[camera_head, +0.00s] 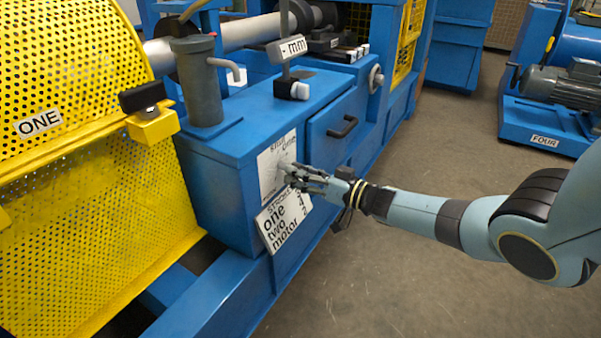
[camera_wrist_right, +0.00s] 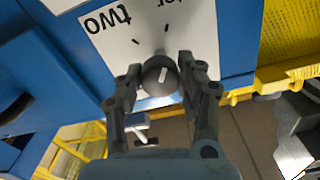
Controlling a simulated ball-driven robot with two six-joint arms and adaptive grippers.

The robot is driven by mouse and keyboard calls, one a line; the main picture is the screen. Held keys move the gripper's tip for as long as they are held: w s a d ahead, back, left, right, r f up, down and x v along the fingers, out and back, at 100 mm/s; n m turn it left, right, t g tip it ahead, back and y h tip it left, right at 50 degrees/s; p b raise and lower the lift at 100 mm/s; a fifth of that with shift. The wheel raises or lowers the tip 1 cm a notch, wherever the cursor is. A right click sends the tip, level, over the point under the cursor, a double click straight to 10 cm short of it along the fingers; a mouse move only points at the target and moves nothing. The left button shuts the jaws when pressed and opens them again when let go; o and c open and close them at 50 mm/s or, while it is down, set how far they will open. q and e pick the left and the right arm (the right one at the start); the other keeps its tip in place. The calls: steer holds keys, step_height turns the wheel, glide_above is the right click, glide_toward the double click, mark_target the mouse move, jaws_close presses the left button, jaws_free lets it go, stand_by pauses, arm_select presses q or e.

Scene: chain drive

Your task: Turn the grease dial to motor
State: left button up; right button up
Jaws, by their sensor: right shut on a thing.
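The grease dial is a round dark knob (camera_wrist_right: 160,75) with a pale pointer line, mounted on a white plate (camera_wrist_right: 185,30) that shows upside-down words, "two" and a partly cut-off one, with short tick marks. In the head view the dial plate (camera_head: 266,187) is on the front of a blue housing, and the knob is mostly hidden by my fingers. My right gripper (camera_head: 291,172) is shut on the knob, one finger on each side; it also shows in the wrist view (camera_wrist_right: 158,79). My left gripper is not in view.
A white card (camera_head: 285,219) with "one", "two", "motor" and numbers hangs below the plate. A yellow mesh guard marked ONE (camera_head: 75,90) stands at left. A grey post (camera_head: 198,85) and drawer (camera_head: 340,125) are on the housing.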

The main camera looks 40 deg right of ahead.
steer(key=shift+s+f, duration=0.1)
steer(key=shift+f, duration=0.05)
steer(key=o, duration=1.1)
steer(key=shift+o, duration=0.2)
steer(key=v, duration=1.2)
